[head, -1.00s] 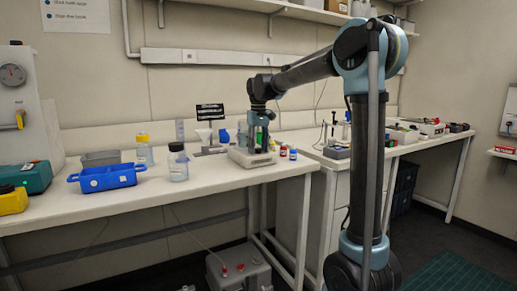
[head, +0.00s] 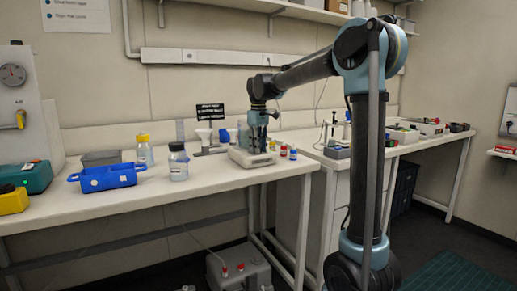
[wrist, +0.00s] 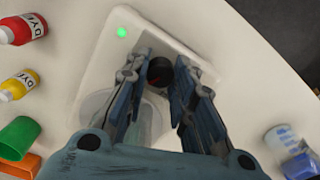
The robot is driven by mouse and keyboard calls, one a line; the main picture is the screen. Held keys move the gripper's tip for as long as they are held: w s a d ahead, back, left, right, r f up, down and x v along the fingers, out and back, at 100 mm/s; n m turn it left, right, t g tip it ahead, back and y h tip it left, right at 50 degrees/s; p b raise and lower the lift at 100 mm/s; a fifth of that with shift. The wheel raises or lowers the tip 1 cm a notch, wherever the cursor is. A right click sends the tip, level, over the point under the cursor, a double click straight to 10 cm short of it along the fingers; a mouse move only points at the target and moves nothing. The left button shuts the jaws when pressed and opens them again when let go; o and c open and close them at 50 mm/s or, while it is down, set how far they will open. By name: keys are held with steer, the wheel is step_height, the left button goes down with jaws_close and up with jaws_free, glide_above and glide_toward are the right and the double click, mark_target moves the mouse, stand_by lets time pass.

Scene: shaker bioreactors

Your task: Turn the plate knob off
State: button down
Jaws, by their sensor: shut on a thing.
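The plate knob (wrist: 160,72) is small and black with a red mark, on a white plate device (wrist: 118,45) in the wrist view. My gripper (wrist: 161,62) points down at the device, with one finger on each side of the knob, and is shut on it. A green light (wrist: 122,32) is lit near the device's corner. A round, clear-looking shape (wrist: 95,108) on the device is partly covered by my left finger. In the head view the device (head: 252,158) stands on the bench under my gripper (head: 257,148), which hides the knob there.
A blue-marked vessel (wrist: 288,142) is at right. A blue tray (head: 107,178) and a dark-capped bottle (head: 178,163) stand farther left on the bench.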

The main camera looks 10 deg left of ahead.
steer(key=shift+n, duration=0.3)
steer(key=c, duration=1.3)
jaws_free()
steer(key=shift+c, duration=0.2)
steer(key=shift+r, duration=0.1)
step_height(320, 180, up, 12)
steer(key=shift+w, duration=0.1)
